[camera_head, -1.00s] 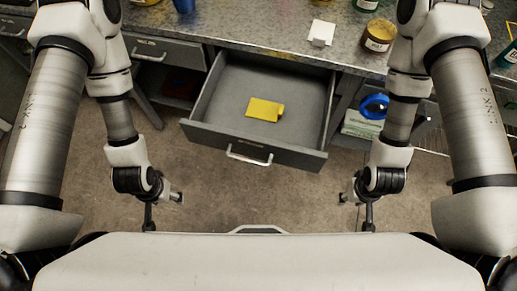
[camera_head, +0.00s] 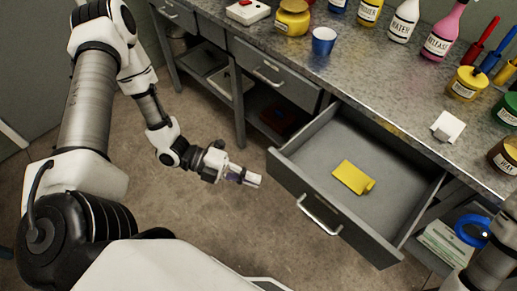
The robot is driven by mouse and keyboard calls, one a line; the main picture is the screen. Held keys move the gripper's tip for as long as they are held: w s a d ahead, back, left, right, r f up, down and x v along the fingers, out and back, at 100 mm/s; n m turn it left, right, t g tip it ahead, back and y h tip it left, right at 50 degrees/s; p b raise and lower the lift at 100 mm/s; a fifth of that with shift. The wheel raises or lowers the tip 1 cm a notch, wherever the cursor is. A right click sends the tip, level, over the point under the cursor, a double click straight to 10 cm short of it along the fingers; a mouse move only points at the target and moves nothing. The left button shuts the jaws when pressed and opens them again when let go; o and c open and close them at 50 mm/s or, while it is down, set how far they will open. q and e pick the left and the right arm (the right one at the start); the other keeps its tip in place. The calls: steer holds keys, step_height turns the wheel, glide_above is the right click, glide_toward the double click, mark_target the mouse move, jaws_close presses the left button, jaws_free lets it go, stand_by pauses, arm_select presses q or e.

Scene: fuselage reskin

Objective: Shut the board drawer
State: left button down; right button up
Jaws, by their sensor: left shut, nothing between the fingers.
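The grey board drawer (camera_head: 335,212) is pulled out from under the metal workbench, with its silver handle (camera_head: 319,216) on the front panel. A folded yellow cloth-like piece (camera_head: 353,177) lies inside it on the drawer floor. My left gripper (camera_head: 253,180) is shut and empty, over the floor to the left of the drawer front and apart from it. My right gripper is out of the picture; only a part of my right arm shows at the lower right edge.
The workbench top (camera_head: 370,82) holds bottles, jars, a blue cup (camera_head: 324,41) and a white block (camera_head: 447,127). Another drawer (camera_head: 268,70), shut, is to the left. A blue ring (camera_head: 472,230) sits on the lower right. The floor before the drawer is clear.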

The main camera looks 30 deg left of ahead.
mark_target(272, 166)
arm_select(q)
steer(key=s+a+f+m+t+h+b, duration=0.1)
steer(key=a+f+t+b, duration=0.15)
steer(key=a, duration=0.35)
steer(key=s+a+f+t+b, duration=0.2)
steer(key=a+t+b, duration=0.1)
steer(key=a, duration=0.2)
steer(key=shift+g, duration=0.25)
steer(key=b+x, duration=0.2)
steer(key=x, duration=0.2)
steer(key=w+a+b+x, duration=0.1)
steer(key=b+x, duration=0.1)
steer(key=x, duration=0.2)
steer(key=w+b+x, duration=0.1)
steer(key=b+x, duration=0.1)
steer(key=x, duration=0.2)
steer(key=shift+w+b, duration=0.25)
steer(key=shift+b, duration=0.15)
steer(key=shift+w, duration=0.45)
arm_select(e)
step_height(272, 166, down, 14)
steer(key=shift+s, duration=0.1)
